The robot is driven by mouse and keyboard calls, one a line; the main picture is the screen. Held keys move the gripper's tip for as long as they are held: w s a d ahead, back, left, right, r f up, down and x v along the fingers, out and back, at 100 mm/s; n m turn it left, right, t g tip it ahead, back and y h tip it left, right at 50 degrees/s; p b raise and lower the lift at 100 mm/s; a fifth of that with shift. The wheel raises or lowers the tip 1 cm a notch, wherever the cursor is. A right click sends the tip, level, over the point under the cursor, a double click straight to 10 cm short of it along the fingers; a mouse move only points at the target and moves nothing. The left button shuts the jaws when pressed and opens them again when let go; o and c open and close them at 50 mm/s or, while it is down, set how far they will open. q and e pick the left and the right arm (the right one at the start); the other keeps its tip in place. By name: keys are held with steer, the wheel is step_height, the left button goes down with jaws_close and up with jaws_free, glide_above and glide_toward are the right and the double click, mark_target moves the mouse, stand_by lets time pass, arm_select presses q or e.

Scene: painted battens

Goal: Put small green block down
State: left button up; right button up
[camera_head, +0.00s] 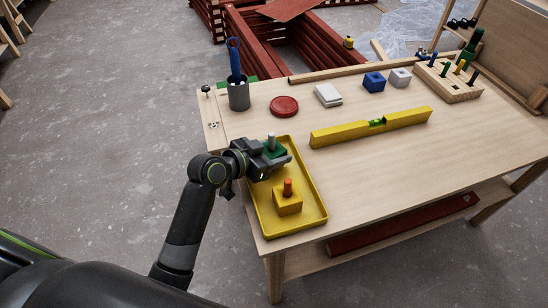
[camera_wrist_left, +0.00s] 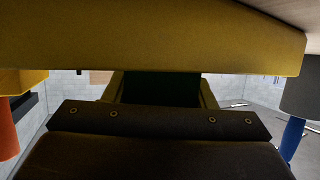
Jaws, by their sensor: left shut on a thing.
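The small green block (camera_head: 274,149) has a pale grey peg standing on its top. My left gripper (camera_head: 270,159) is shut on it, over the far part of the yellow tray (camera_head: 314,193). In the left wrist view the green block (camera_wrist_left: 160,88) is a dark shape between the fingers, close to the yellow tray's wall (camera_wrist_left: 150,42). I cannot tell whether it touches the tray floor. A yellow block (camera_head: 287,204) with an orange peg sits in the near part of the tray. My right gripper is not in view.
A grey cup (camera_head: 238,96) with a blue-handled tool stands behind the tray, beside a red disc (camera_head: 284,106). A yellow spirit level (camera_head: 350,131) lies to the right. White and blue blocks and a wooden peg rack (camera_head: 448,88) stand further back. The table's right front is clear.

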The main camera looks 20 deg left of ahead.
arm_select(q)
steer(key=shift+f, duration=0.95)
steer(key=shift+f, duration=0.1)
steer(key=shift+f, duration=0.15)
steer(key=o, duration=0.8)
steer(key=shift+o, duration=0.9)
steer(key=shift+s, duration=0.1)
